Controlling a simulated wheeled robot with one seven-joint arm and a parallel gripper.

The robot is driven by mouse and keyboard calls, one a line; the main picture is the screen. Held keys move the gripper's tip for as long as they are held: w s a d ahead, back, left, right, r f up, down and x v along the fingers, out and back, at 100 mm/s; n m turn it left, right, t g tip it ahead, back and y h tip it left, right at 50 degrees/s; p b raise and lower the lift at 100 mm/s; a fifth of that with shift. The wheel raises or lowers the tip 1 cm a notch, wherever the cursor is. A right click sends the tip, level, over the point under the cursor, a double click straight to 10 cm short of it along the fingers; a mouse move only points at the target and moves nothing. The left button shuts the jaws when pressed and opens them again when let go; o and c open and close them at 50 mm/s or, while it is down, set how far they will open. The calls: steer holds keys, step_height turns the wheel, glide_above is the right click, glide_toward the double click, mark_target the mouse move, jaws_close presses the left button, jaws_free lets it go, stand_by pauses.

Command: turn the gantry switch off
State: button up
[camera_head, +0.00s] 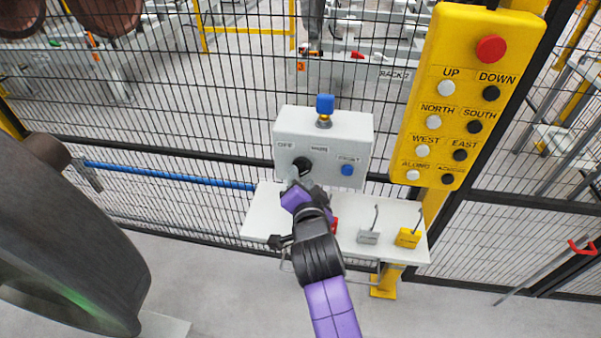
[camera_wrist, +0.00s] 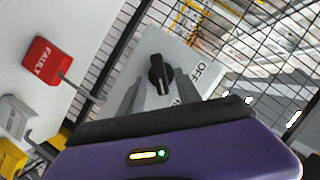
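A pale grey control box (camera_head: 350,130) hangs on the mesh fence, with a black rotary switch (camera_head: 302,163) low on its left side. An OFF label is at the switch's upper left, a second label is above it. In the wrist view the switch (camera_wrist: 158,75) shows as a black knob with a raised bar; I cannot tell surely which label it points at. My gripper (camera_head: 300,184) is just in front of the switch. In the wrist view its two grey fingers (camera_wrist: 160,88) are apart, one on each side of the knob; contact is not clear.
The box has a blue RESET button (camera_head: 347,169) and a blue lamp (camera_head: 325,104) on top. Below, a white shelf (camera_head: 262,215) holds red, grey (camera_head: 368,237) and yellow (camera_head: 408,238) tags or padlocks. A yellow button pendant (camera_head: 465,90) is at right. A large dark wheel (camera_head: 60,240) is at left.

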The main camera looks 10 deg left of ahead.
steer(key=shift+x, duration=1.45)
steer(key=shift+d, duration=0.1)
jaws_close()
